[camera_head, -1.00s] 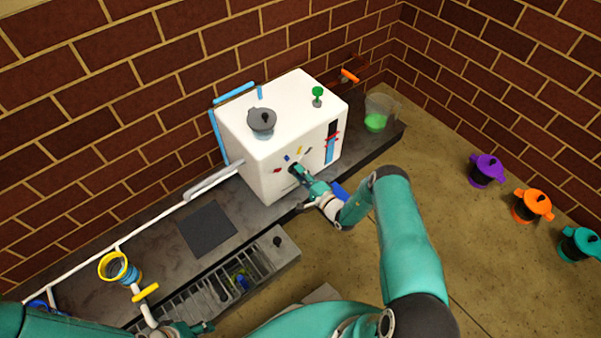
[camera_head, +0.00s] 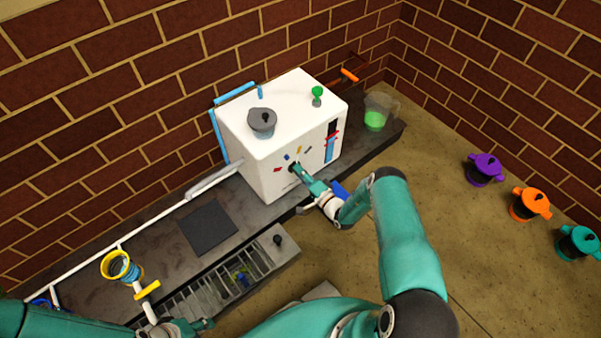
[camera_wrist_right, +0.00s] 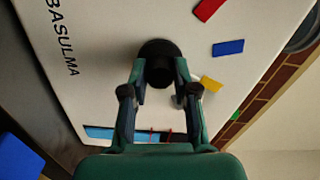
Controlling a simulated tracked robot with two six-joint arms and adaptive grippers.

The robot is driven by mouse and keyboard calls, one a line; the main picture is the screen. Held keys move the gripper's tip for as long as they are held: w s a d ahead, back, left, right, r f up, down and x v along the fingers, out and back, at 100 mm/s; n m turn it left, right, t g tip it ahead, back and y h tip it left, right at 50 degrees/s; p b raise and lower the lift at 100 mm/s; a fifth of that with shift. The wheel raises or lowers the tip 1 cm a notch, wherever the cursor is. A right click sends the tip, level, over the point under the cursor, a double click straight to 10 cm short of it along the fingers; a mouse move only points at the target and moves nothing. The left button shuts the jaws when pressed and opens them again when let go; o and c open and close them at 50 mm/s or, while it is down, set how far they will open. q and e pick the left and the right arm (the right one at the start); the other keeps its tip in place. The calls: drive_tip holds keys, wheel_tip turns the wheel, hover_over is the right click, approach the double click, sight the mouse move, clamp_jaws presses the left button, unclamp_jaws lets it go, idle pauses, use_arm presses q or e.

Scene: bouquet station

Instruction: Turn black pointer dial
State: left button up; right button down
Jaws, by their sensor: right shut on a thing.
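The black pointer dial (camera_wrist_right: 158,68) sits on the front face of the white box (camera_head: 262,165). Coloured marks, red (camera_wrist_right: 207,9), blue (camera_wrist_right: 228,47) and yellow (camera_wrist_right: 211,83), lie around it. My right gripper (camera_wrist_right: 160,75) is shut on the dial, with a finger on each side of it. In the head view the right gripper (camera_head: 301,172) reaches the box front and hides most of the dial. The direction of the dial's pointer cannot be told. My left gripper (camera_head: 200,326) is at the bottom edge of the head view, and its fingers are too small to judge.
On the box stand a grey lidded pot (camera_head: 262,123) and a green knob (camera_head: 317,93). A clear jug with green liquid (camera_head: 375,118) stands to its right. Purple (camera_head: 486,170), orange (camera_head: 531,204) and teal (camera_head: 578,243) pots stand at right.

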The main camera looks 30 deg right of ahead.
drive_tip(key=c, duration=0.9)
unclamp_jaws()
drive_tip(key=shift+a+f, duration=0.2)
drive_tip(key=shift+f, duration=0.05)
drive_tip(key=shift+r, duration=0.1)
drive_tip(key=shift+d, duration=0.1)
drive_tip(key=s, duration=0.8)
drive_tip(key=s+d, duration=0.1)
drive_tip(key=s, duration=0.3)
